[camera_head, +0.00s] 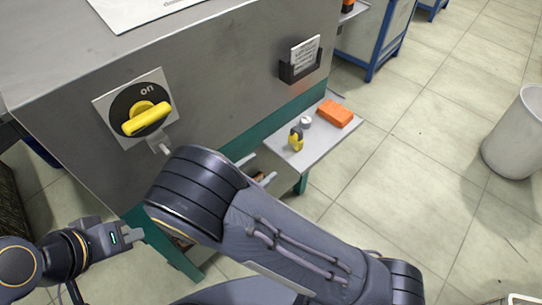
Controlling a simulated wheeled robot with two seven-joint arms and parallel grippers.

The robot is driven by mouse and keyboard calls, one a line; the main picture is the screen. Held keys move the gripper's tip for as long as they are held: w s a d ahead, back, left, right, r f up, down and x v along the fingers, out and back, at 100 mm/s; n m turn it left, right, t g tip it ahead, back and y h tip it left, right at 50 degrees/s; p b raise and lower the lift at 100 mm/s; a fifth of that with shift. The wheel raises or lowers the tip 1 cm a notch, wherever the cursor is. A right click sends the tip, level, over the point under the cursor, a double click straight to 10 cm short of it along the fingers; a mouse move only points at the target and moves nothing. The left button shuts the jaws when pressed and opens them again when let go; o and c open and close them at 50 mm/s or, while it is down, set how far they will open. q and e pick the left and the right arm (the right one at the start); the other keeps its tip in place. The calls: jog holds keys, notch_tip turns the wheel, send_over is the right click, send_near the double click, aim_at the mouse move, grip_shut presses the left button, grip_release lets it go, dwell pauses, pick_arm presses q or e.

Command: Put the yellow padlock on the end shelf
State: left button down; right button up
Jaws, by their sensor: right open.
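The yellow padlock (296,139) sits on the end shelf (324,141), a grey ledge at the end of the machine, near its left edge. My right gripper (258,169) shows as two separated fingertips beyond my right arm, just left of the shelf and apart from the padlock. It is open with nothing seen between the tips; its body is hidden behind the arm. My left gripper (127,237) is at the lower left, clear of the padlock; I cannot tell how far its fingers are apart.
An orange box (335,113) and a small pale round item (305,122) also lie on the shelf. The machine's side carries a yellow rotary switch (147,118) marked "on" and a black card holder (301,67). A white bin (515,140) stands at right, with open floor between.

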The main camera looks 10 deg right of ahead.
jog(key=s+d+r+m+g+y, duration=0.2)
jog(key=s+d+m+g+y, duration=0.2)
jog(key=d+m+g, duration=0.25)
jog(key=s+d+r+m+g+y, duration=0.1)
jog(key=s+d+m+g+y, duration=0.3)
jog(key=d, duration=0.3)
jog(key=s+d+r+m+t+y, duration=0.3)
jog(key=s+r+m+t+y, duration=0.3)
jog(key=m, duration=1)
jog(key=s+r+y, duration=0.2)
jog(key=y, duration=0.2)
jog(key=shift+s+y, duration=0.4)
notch_tip(320, 180, up, 24)
jog(key=p, duration=2.4)
